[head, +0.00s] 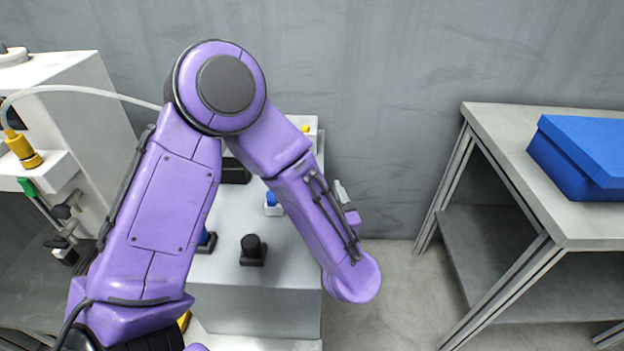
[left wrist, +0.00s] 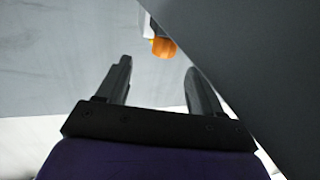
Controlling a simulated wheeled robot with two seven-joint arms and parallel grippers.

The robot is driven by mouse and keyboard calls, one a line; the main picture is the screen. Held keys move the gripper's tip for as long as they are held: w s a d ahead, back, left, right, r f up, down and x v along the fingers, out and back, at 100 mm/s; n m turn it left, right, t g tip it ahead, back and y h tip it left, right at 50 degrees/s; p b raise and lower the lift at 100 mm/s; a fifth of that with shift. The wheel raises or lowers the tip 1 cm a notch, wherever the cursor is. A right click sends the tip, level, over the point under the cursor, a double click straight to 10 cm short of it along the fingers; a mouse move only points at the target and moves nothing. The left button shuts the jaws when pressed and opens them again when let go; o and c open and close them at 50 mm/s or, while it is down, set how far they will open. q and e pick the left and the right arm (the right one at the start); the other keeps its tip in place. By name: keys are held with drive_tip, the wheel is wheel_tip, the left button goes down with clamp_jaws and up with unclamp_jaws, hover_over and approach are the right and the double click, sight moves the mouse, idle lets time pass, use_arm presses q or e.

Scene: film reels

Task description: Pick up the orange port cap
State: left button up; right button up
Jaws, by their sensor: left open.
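The orange port cap (left wrist: 163,47) shows in the left wrist view, beyond the fingertips and roughly in line with the gap between them. It sits against a small white part, with a large dark grey surface beside it on the right. My left gripper (left wrist: 158,66) is open, with nothing between its fingers. In the head view my purple left arm reaches over the grey bench and largely hides its gripper. A small yellow-orange piece (head: 306,127) shows on a white block there; I cannot tell whether it is the same cap. My right gripper is not in view.
The grey bench (head: 265,305) bears a black knob (head: 252,248) and blue-topped parts (head: 271,199). A white machine (head: 75,85) with a yellow fitting (head: 24,151) and hose stands left. A table (head: 500,122) with a blue box (head: 575,160) stands right. Floor between is clear.

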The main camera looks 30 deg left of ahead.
use_arm(q)
drive_tip(key=x, duration=0.2)
drive_tip(key=b+x, duration=0.1)
drive_tip(key=x, duration=0.2)
drive_tip(key=shift+s+a, duration=0.2)
drive_tip(key=shift+a, duration=0.05)
drive_tip(key=shift+w+a+r, duration=0.15)
drive_tip(key=shift+w+a, duration=0.05)
drive_tip(key=shift+w, duration=0.1)
drive_tip(key=c, duration=1.1)
